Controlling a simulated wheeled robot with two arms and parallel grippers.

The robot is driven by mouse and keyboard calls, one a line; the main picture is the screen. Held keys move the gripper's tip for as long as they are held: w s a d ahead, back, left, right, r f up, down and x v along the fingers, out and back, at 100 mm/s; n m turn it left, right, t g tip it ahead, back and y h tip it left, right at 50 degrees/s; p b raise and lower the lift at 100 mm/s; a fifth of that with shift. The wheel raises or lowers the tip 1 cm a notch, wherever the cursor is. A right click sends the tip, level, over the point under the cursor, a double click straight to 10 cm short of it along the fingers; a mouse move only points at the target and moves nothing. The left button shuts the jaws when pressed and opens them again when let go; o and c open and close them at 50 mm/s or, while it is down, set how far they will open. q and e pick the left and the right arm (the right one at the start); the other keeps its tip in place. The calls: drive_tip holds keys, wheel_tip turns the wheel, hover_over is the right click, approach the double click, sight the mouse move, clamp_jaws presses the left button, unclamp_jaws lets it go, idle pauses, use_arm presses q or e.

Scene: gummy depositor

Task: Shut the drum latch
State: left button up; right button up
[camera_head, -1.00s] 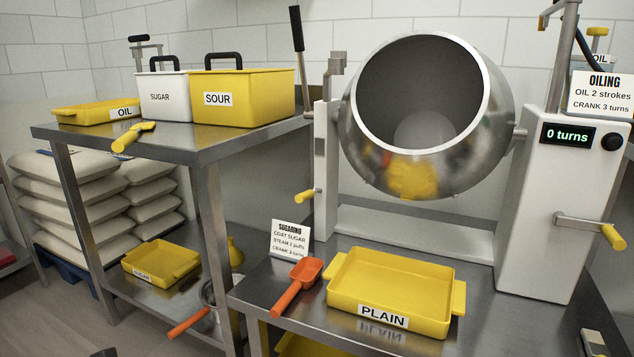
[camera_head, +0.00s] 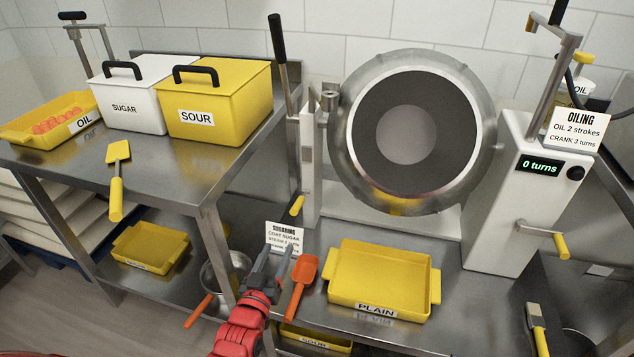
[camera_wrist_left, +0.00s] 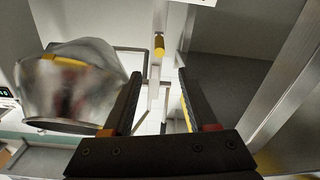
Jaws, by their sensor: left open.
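The steel drum (camera_head: 350,150) hangs between a white left post (camera_head: 309,180) and a white crank housing (camera_head: 505,200), its round mouth facing me. A small yellow-handled lever (camera_head: 297,206), which looks like the latch, sits low on the left post and slants downward. My left gripper (camera_head: 277,258) is open and empty, below and left of that lever, near the sugaring card. In the left wrist view the yellow handle (camera_wrist_left: 159,45) shows beyond the two open fingers (camera_wrist_left: 160,100), apart from them, with the blurred drum (camera_wrist_left: 75,85) to the left. My right gripper is out of view.
A yellow PLAIN tray (camera_head: 384,275) and an orange scoop (camera_head: 302,275) lie on the bench close right of my gripper. The sugaring card (camera_head: 284,237) stands just behind it. The left table (camera_head: 200,170) holds the SUGAR and SOUR bins.

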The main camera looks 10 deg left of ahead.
sight(297, 206)
use_arm(q)
drive_tip(key=w+b, duration=0.1)
drive_tip(key=w, duration=1.6)
drive_tip(key=shift+w+d+f, duration=0.1)
drive_tip(key=shift+w+f, duration=0.05)
drive_tip(key=shift+c, duration=0.2)
clamp_jaws()
idle(0.5)
